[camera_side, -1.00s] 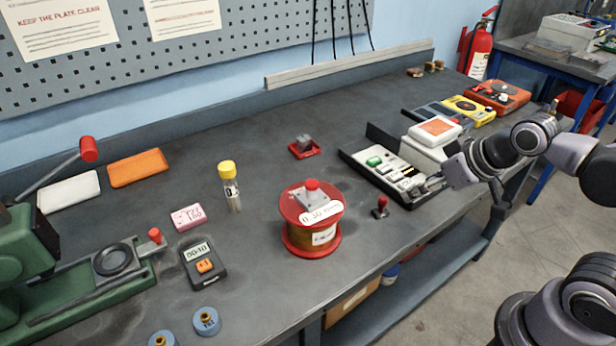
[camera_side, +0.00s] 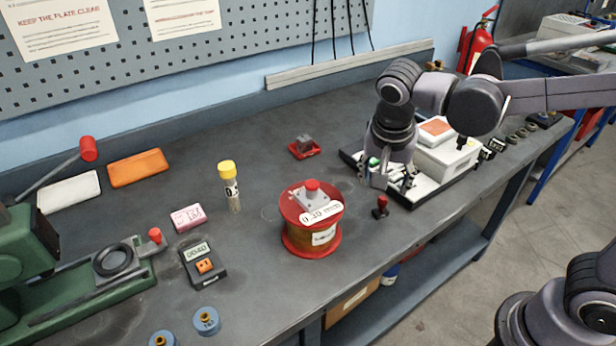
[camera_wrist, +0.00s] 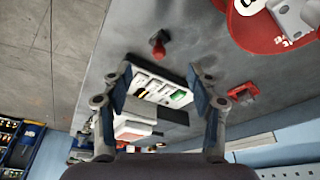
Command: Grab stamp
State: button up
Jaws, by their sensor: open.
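A small stamp with a red knob (camera_side: 381,207) stands upright near the bench's front edge, to the right of the wire spool. It also shows in the wrist view (camera_wrist: 158,44), beyond and between my fingertips. My gripper (camera_side: 387,182) points down over the near-left end of the white-and-black tray, behind the stamp and apart from it. In the wrist view my gripper (camera_wrist: 159,76) has its two fingers spread, with nothing held between them.
The red wire spool (camera_side: 312,243) stands just left of the stamp. The parts tray (camera_side: 429,190) and white box (camera_side: 440,160) sit under and beside my gripper. A red holder with a grey block (camera_side: 304,147) lies farther back.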

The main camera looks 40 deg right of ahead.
aim_at(383, 199)
jog(key=x, duration=0.5)
jog(key=shift+d+f, duration=0.1)
jog(key=shift+w+d+x, duration=0.1)
jog(key=shift+d+x, duration=0.1)
jog(key=shift+x, duration=1.15)
jog(key=shift+w+d+x, duration=0.15)
jog(key=shift+d+x, duration=0.05)
jog(key=shift+x, duration=1.15)
grip_shut()
